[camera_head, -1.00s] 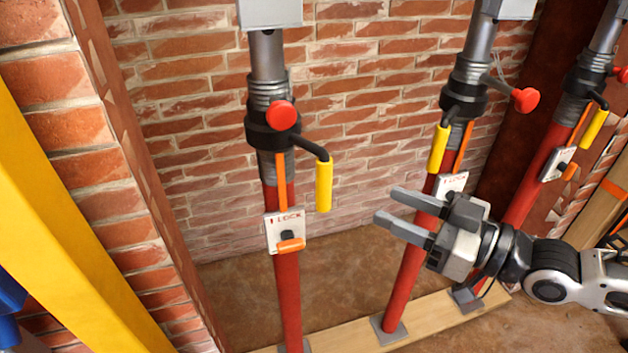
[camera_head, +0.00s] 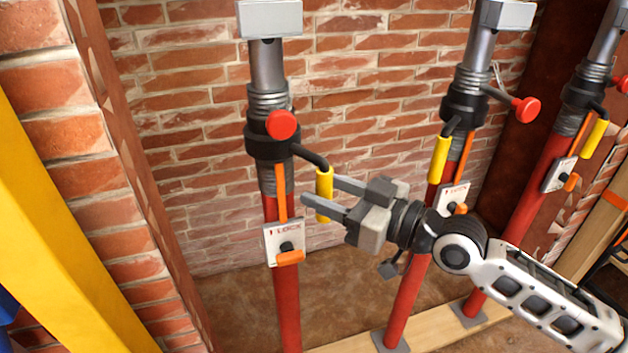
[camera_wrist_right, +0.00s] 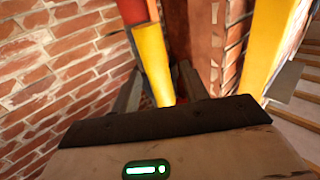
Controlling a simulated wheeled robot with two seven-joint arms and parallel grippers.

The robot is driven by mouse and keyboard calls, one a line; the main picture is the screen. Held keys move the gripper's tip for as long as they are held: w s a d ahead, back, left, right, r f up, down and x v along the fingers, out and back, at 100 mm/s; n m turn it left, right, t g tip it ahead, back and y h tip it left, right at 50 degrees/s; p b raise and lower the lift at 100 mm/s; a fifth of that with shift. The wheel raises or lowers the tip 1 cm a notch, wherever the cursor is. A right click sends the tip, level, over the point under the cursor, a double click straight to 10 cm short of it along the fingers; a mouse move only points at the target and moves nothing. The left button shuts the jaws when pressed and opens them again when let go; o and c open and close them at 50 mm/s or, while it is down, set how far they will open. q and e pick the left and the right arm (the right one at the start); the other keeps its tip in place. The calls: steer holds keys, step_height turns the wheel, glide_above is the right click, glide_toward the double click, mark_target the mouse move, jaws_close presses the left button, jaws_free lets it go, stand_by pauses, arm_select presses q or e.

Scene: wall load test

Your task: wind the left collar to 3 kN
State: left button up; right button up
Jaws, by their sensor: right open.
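The left prop has a red lower tube (camera_head: 287,305), a grey upper tube and a black collar (camera_head: 268,143) with a red knob (camera_head: 282,125). A bent black crank with a yellow handle (camera_head: 324,190) hangs from the collar's right side. Below it is a white LOCK plate (camera_head: 284,243) with an orange lever (camera_head: 290,258). My right gripper (camera_head: 320,193) is open, its fingers at the yellow handle. In the right wrist view the yellow handle (camera_wrist_right: 153,62) stands between the two fingers (camera_wrist_right: 160,92); contact cannot be told. My left gripper is not in view.
Two similar props stand to the right, with their own black collars (camera_head: 464,103) and yellow handles (camera_head: 439,159). A brick wall (camera_head: 370,75) is behind. A yellow post (camera_head: 60,230) and brick pier stand at left. A wooden sill (camera_head: 440,318) runs along the floor.

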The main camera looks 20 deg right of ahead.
steer(key=shift+x, duration=1.15)
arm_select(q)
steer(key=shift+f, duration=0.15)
arm_select(e)
steer(key=shift+w+a, duration=0.2)
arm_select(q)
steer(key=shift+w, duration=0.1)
